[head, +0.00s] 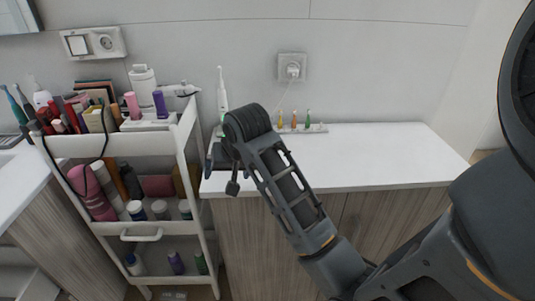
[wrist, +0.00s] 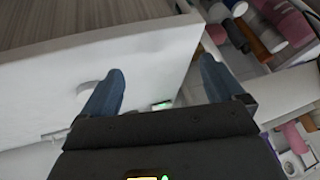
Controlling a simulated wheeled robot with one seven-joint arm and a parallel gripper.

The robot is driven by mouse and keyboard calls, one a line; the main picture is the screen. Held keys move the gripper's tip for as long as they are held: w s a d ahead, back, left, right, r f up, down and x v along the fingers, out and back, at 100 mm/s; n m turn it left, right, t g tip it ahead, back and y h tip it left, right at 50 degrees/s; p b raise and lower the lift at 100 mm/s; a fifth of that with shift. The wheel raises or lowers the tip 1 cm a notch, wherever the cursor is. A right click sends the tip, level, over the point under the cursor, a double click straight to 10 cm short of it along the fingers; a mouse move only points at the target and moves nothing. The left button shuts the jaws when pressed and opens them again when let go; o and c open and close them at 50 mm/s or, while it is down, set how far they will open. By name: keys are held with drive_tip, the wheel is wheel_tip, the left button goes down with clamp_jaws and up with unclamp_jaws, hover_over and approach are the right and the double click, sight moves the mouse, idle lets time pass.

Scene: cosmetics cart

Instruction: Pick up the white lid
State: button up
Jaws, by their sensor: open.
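A small round white object (wrist: 87,91), which looks like the white lid, sits on the white countertop (wrist: 45,82) in the wrist view. It is just left of the left finger of my gripper (wrist: 160,70), not between the fingers. I cannot tell how far below the fingers it is. In the head view my gripper is over the left end of the countertop (head: 375,160), largely hidden behind my arm. I cannot make out the lid in that view.
A white cart (head: 125,143) full of bottles and tubes stands left of the counter, close to my gripper. A white electric toothbrush (head: 221,92) and small coloured bottles (head: 294,119) stand at the back of the counter. The counter's right part is clear.

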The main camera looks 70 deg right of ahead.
drive_tip(key=s+d+r+g, duration=0.1)
drive_tip(key=s+d, duration=0.1)
drive_tip(key=d, duration=0.1)
drive_tip(key=s+d+r+m+g, duration=0.1)
drive_tip(key=s+d+r, duration=0.1)
drive_tip(key=d, duration=0.1)
drive_tip(key=s+d+r+g, duration=0.1)
drive_tip(key=s+d, duration=0.1)
drive_tip(key=d, duration=0.1)
drive_tip(key=shift+s+d+r+m+h, duration=0.2)
drive_tip(key=shift+s+d+m+h, duration=0.15)
drive_tip(key=shift+d+m+h, duration=0.05)
drive_tip(key=shift+w+d+f+g+b, duration=0.1)
drive_tip(key=shift+d+f+g+b, duration=0.1)
drive_tip(key=shift+f+b, duration=0.3)
drive_tip(key=shift+d+f+g+b, duration=0.1)
drive_tip(key=shift+d+f+b, duration=0.1)
drive_tip(key=shift+f, duration=0.45)
drive_tip(key=shift+w+p+x, duration=0.15)
drive_tip(key=shift+p+x, duration=0.15)
drive_tip(key=shift+x, duration=1)
drive_tip(key=shift+w+p+x, duration=0.15)
drive_tip(key=shift+p+x, duration=0.1)
drive_tip(key=shift+x, duration=1.05)
drive_tip(key=shift+c, duration=0.3)
drive_tip(key=c, duration=1)
drive_tip(key=shift+r, duration=0.1)
